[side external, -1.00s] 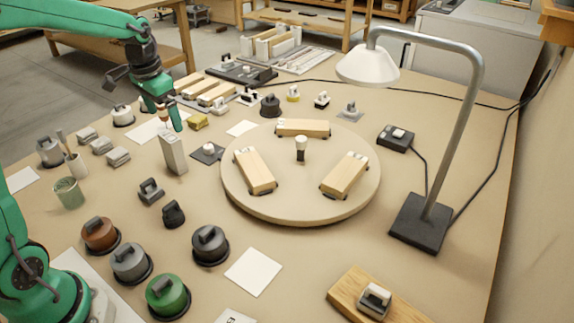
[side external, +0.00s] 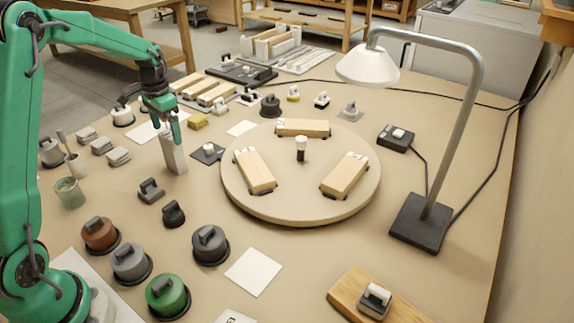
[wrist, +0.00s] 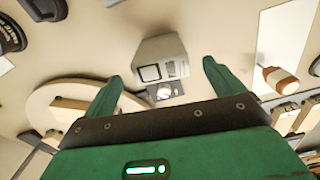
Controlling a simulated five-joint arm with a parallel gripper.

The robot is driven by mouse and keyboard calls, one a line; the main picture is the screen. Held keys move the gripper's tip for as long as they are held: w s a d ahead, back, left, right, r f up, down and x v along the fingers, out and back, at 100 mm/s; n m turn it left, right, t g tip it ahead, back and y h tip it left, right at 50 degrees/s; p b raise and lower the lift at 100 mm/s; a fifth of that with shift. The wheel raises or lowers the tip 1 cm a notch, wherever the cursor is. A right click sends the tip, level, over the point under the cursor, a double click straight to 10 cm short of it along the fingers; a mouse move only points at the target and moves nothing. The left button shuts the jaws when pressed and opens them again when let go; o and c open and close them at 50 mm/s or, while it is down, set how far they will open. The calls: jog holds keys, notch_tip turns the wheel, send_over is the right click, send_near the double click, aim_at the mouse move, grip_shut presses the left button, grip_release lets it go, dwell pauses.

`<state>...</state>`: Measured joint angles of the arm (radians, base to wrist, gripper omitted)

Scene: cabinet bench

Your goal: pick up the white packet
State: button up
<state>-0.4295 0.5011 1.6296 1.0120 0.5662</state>
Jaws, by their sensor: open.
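The white packet (side external: 174,155) is a pale, upright box on the bench, left of the round turntable (side external: 300,208). In the wrist view the packet (wrist: 160,58) shows a printed panel and lies between the lines of my two fingers. My gripper (side external: 170,128) is just above the packet's top in the side view, partly covering it. In the wrist view my gripper (wrist: 163,75) is open, with one green finger on each side and nothing held. I cannot tell whether the fingertips are level with the packet's top.
A small brown bottle (wrist: 278,78) stands by a white sheet (wrist: 285,45). A dark square with a pale knob (side external: 207,152) is right of the packet. A lamp (side external: 425,215) stands far right.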

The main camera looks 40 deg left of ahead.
aim_at(169, 136)
jog(key=shift+w+f, duration=0.15)
jog(key=shift+f, duration=3)
jog(key=c, duration=1.1)
jog(key=shift+o, duration=0.2)
jog(key=shift+r, duration=0.15)
jog(key=shift+r, duration=0.6)
jog(key=r, duration=0.3)
jog(key=shift+d+r, duration=0.1)
jog(key=shift+d, duration=0.3)
jog(key=s+d+r, duration=0.1)
jog(key=d+r, duration=0.5)
jog(key=d, duration=0.4)
jog(key=shift+s+d+r, duration=0.15)
jog(key=shift+d, duration=0.25)
